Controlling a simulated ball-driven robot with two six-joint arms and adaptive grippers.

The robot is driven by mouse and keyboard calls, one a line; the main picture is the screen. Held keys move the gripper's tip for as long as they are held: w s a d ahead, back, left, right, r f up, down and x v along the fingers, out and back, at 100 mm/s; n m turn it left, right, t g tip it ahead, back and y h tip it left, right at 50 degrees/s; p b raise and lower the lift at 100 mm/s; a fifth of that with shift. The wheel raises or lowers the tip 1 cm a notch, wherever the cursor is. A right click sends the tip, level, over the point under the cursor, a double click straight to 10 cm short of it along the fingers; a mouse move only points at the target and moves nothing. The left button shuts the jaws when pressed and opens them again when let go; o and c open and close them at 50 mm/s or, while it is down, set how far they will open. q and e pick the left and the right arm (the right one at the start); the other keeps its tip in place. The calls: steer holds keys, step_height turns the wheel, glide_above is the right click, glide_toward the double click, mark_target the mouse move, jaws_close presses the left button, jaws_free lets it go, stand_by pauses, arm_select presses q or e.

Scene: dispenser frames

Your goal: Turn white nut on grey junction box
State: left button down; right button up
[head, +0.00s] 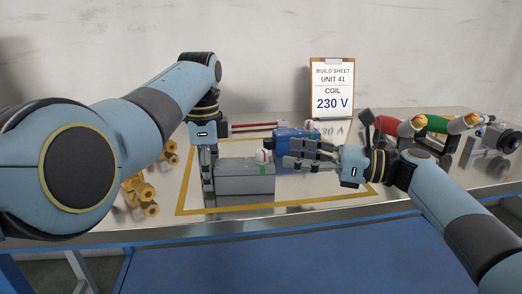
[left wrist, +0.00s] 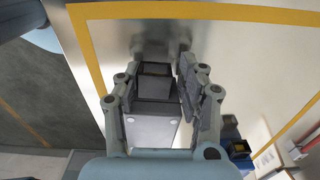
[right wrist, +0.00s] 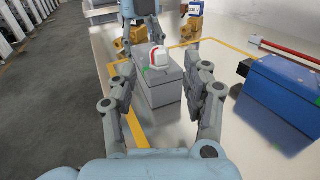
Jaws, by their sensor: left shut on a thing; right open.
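The grey junction box (head: 245,184) stands on the metal table inside a yellow outline. The white nut (head: 262,156), with a red mark, sits on its top near the right end; it also shows in the right wrist view (right wrist: 159,57). A small green patch (head: 263,170) is just below the nut. My left gripper (head: 208,185) points down and is shut on the box's left end; the box (left wrist: 154,132) lies between its fingers in the left wrist view. My right gripper (head: 290,156) is level, open and empty, to the right of the nut and apart from it.
A blue box (head: 292,133) stands behind my right gripper. A build sheet (head: 332,88) reading "COIL 230 V" stands at the back. Brass fittings (head: 138,192) lie left. Red and green handled parts (head: 437,124) lie right. A red rod (head: 252,125) lies behind the grey box.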

mark_target(261, 149)
steer(key=x, duration=0.7)
steer(key=shift+w+a, duration=0.1)
steer(key=shift+a, duration=0.3)
jaws_close()
